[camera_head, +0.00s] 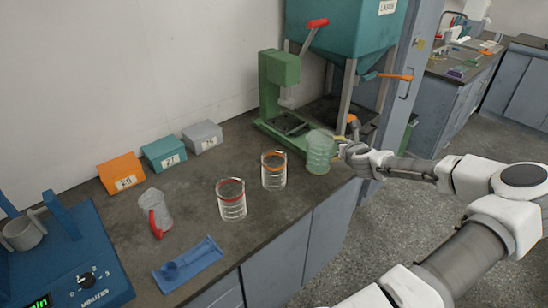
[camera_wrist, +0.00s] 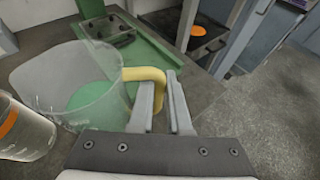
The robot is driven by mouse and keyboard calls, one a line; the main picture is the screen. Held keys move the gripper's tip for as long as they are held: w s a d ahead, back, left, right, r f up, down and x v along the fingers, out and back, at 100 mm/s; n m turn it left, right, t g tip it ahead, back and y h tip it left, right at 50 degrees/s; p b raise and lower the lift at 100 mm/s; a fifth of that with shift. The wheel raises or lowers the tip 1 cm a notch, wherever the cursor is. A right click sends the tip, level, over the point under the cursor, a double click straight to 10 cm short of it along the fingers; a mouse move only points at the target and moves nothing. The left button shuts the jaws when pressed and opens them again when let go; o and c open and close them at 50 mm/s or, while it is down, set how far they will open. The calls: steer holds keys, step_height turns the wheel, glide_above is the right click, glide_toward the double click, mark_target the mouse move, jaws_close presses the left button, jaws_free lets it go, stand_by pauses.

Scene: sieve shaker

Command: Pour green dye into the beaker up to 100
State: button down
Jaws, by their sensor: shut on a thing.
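A clear jug (camera_head: 319,152) with green dye in it is near the counter's right edge, just in front of the green stand. It also fills the left of the wrist view (camera_wrist: 70,75), where the green dye (camera_wrist: 95,98) shows low inside. My gripper (camera_head: 347,150) is shut on its yellow handle (camera_wrist: 147,75). The jug looks about upright; whether it touches the counter I cannot tell. A clear beaker with an orange band (camera_head: 273,172) stands just left of the jug and looks empty. A second clear beaker, with a red band (camera_head: 232,201), stands further left.
A clear jug with a red handle (camera_head: 155,213) stands on the counter (camera_head: 200,223) at left. Orange (camera_head: 119,174), teal (camera_head: 163,153) and grey (camera_head: 203,136) boxes line the wall. A blue tray (camera_head: 187,264) lies in front. The green stand (camera_head: 280,80) and hopper (camera_head: 350,35) rise behind.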

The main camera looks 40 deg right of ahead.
mark_target(335, 139)
steer(key=shift+r, duration=0.1)
steer(key=shift+w+a+r+n+h+b, duration=0.15)
steer(key=shift+w+a+n+h+b, duration=0.2)
steer(key=shift+a+n+h, duration=0.25)
steer(key=shift+w+a+r+n+h, duration=0.3)
steer(key=shift+a+r+n+h, duration=0.1)
steer(key=shift+a+r+n, duration=0.4)
steer(key=shift+w+a+n+h+b, duration=0.25)
steer(key=shift+a+n, duration=0.05)
steer(key=shift+a, duration=0.2)
steer(key=shift+w+a+n+h+b, duration=0.2)
steer(key=shift+a+n+h, duration=0.1)
steer(key=shift+a, duration=0.2)
steer(key=shift+w+a+r+n+h, duration=0.25)
steer(key=shift+a+r+n, duration=0.1)
steer(key=shift+a+r, duration=0.25)
steer(key=shift+w+a+r+n+h, duration=0.25)
steer(key=shift+a+r+n, duration=0.1)
steer(key=shift+a+r, duration=0.15)
steer(key=shift+r, duration=0.15)
steer(key=shift+w+a+r+n+h, duration=0.35)
steer(key=shift+a+r+n, duration=0.25)
steer(key=shift+r+n, duration=0.2)
steer(key=shift+w+a+r+n+h, duration=0.2)
steer(key=shift+a+r+n+h, duration=0.2)
steer(key=shift+a+r+n, duration=0.4)
stand_by(1.5)
steer(key=shift+d, duration=0.25)
